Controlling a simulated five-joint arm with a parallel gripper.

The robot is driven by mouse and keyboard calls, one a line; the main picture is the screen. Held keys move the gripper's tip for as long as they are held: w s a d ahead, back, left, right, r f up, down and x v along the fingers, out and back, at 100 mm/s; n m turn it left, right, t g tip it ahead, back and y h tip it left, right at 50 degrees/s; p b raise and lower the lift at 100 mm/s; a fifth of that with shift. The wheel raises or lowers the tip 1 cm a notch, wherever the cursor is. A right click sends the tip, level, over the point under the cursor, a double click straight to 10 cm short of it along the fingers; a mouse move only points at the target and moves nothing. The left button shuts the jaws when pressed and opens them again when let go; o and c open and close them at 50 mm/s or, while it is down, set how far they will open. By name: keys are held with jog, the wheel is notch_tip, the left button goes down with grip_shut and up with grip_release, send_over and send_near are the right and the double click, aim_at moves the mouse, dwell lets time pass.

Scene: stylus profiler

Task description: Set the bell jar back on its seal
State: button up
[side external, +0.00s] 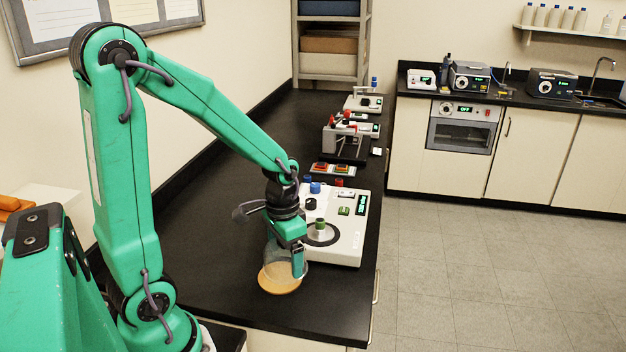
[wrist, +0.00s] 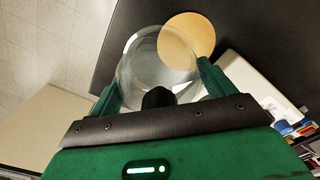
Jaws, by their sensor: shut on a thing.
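The bell jar (wrist: 150,62) is clear glass with a dark knob (wrist: 157,97). My gripper (wrist: 160,85) is shut on it, one finger on each side. In the side view the jar (side external: 270,254) is faint and partly hidden by my gripper (side external: 288,252). It overlaps a round tan disc (side external: 281,281) on the black bench; I cannot tell whether it touches the disc. The disc also shows beyond the jar in the wrist view (wrist: 190,32). A dark ring (side external: 321,241), possibly the seal, is on the white profiler (side external: 346,246), right of my gripper. A small green-topped part stands within the ring.
The profiler also shows at the right of the wrist view (wrist: 240,76). Behind it on the bench (side external: 190,206) are a small tray of coloured blocks (side external: 333,169) and other instruments. The bench's right edge is close to the profiler. Open bench lies left and in front.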

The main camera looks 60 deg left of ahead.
jog(key=s+d+r, duration=0.1)
jog(key=d+r, duration=0.3)
jog(key=d, duration=0.2)
jog(key=shift+d, duration=0.35)
jog(key=o, duration=0.5)
jog(key=c, duration=0.8)
jog(key=shift+o, duration=0.2)
jog(key=w+a+n, duration=0.2)
jog(key=w+a, duration=0.3)
jog(key=w+a+n, duration=0.2)
jog(key=w+a, duration=0.3)
jog(key=w, duration=0.1)
jog(key=w+a+n, duration=0.2)
jog(key=w+a, duration=0.3)
jog(key=a, duration=0.1)
jog(key=shift+w+a+f, duration=0.1)
jog(key=shift+w+f, duration=0.05)
jog(key=shift+f, duration=0.05)
